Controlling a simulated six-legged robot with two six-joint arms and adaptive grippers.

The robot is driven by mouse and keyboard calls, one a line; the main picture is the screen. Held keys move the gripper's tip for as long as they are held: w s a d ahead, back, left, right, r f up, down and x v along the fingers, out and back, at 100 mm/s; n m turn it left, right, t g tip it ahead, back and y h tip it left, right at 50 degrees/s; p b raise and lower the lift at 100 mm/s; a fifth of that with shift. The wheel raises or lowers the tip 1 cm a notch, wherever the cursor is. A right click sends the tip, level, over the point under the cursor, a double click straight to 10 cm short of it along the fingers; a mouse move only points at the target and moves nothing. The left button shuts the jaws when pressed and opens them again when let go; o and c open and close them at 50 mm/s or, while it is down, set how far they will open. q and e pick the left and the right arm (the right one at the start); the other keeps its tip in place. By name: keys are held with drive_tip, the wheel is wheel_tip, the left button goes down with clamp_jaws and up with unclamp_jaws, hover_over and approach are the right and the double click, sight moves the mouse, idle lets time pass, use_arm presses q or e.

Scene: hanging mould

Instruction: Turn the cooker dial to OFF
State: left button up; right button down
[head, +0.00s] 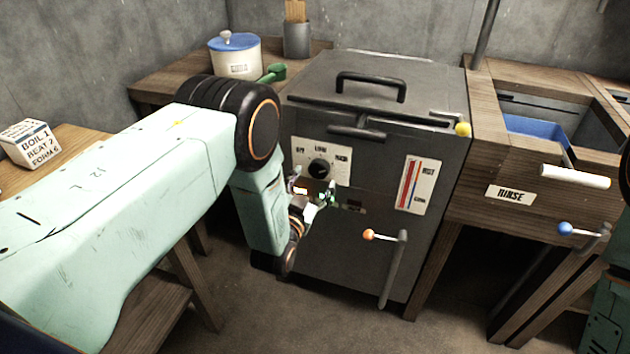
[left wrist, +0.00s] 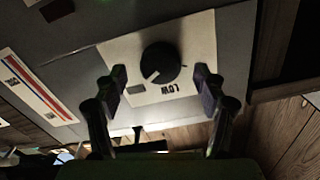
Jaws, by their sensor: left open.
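The black cooker dial (head: 319,168) sits on a white label plate on the front of the dark grey cooker (head: 360,235). The plate has words at left, top and right; the top one reads LOW. In the left wrist view the dial (left wrist: 160,62) appears upside down, with a pale pointer mark toward its lower left, off the LOW word. My left gripper (head: 318,195) is just in front of the cooker, close below the dial. In the left wrist view its open fingers (left wrist: 162,88) stand on either side of the dial, apparently not touching it. My right gripper is out of view.
A lid handle (head: 371,84) and a yellow-tipped bar are above. A wooden rinse unit (head: 545,165) stands right; a table with a white pot (head: 235,58) stands left.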

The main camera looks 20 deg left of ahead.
use_arm(q)
drive_tip(key=shift+w, duration=0.8)
drive_tip(key=shift+c, duration=0.3)
drive_tip(key=c, duration=1.1)
